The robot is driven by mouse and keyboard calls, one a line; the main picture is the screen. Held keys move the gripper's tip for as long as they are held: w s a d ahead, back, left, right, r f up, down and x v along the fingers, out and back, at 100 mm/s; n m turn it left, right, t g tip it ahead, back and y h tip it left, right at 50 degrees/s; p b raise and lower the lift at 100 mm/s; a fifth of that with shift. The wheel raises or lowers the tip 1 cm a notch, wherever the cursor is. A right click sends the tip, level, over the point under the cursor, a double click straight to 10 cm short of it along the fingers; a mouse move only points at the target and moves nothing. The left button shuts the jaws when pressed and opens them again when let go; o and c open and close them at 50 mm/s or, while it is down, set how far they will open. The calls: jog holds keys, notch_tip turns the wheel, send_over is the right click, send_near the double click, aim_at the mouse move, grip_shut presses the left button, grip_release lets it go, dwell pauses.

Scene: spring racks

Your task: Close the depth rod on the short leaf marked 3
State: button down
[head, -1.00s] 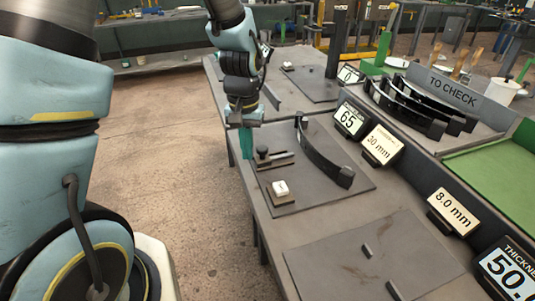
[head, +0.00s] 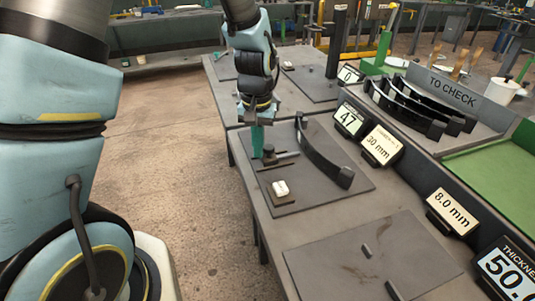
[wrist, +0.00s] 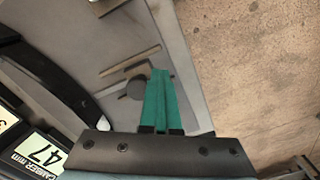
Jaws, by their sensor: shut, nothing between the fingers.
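The short leaf (head: 322,155) is a dark curved strip standing on a grey plate (head: 335,191); no number 3 is readable on it. It shows at left in the wrist view (wrist: 42,72). The depth rod's dark round knob (head: 268,152) sits on a slide on the same plate, left of the leaf. In the wrist view the knob (wrist: 137,88) is just left of my fingers, touching or nearly so. My gripper (head: 257,143) is shut and empty, its teal fingers (wrist: 160,95) pointing down beside the knob on the side away from the leaf.
The camber display (head: 348,119) reads 47; a 30 mm sign (head: 381,145) stands beside it. More curved leaves (head: 415,106) stand on the rack at right. Open floor lies left of the bench.

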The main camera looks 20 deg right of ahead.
jog(key=shift+s+d, duration=0.1)
jog(key=shift+d, duration=1)
dwell(0.7)
jog(key=shift+r+p, duration=0.15)
jog(key=shift+p, duration=0.15)
jog(key=shift+a+r+p, duration=0.15)
jog(key=shift+r+p, duration=1.25)
jog(key=shift+r, duration=0.3)
jog(key=shift+a+r+p, duration=0.15)
jog(key=shift+r+p, duration=1.2)
jog(key=shift+r, duration=0.35)
jog(key=shift+a, duration=0.1)
